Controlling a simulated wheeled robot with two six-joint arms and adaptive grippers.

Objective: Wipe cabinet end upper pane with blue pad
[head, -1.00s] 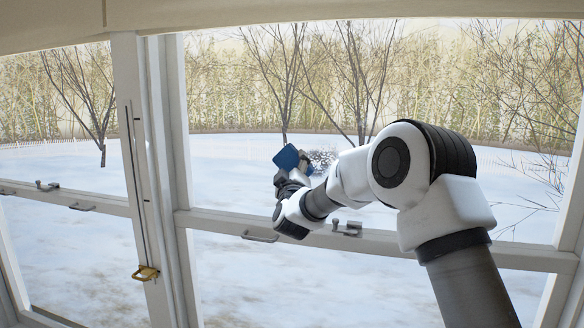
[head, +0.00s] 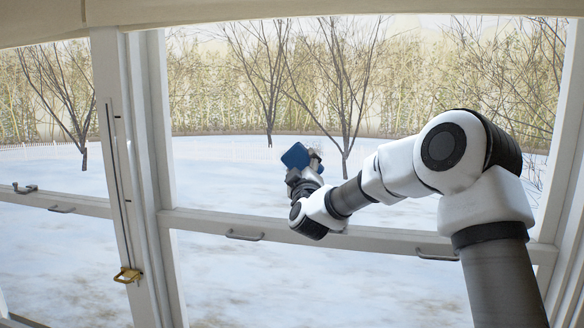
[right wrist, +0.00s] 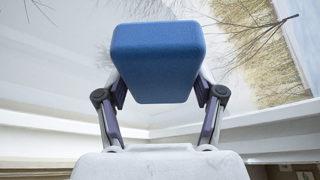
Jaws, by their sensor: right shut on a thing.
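The blue pad (head: 296,156) is held up in front of the upper pane (head: 420,75) of the window in the head view. My right gripper (head: 312,163) is shut on it. In the right wrist view the pad (right wrist: 158,62) sits between both fingers, its broad face tilted. I cannot tell whether the pad touches the glass. No dark speckled patch shows on the pane; the area behind the pad and gripper is hidden. My left gripper is not in view.
A white rail (head: 380,239) with small handles (head: 244,236) crosses below the upper pane. A white upright post (head: 133,180) with a brass latch (head: 128,275) stands at left. Snow and bare trees show through the glass.

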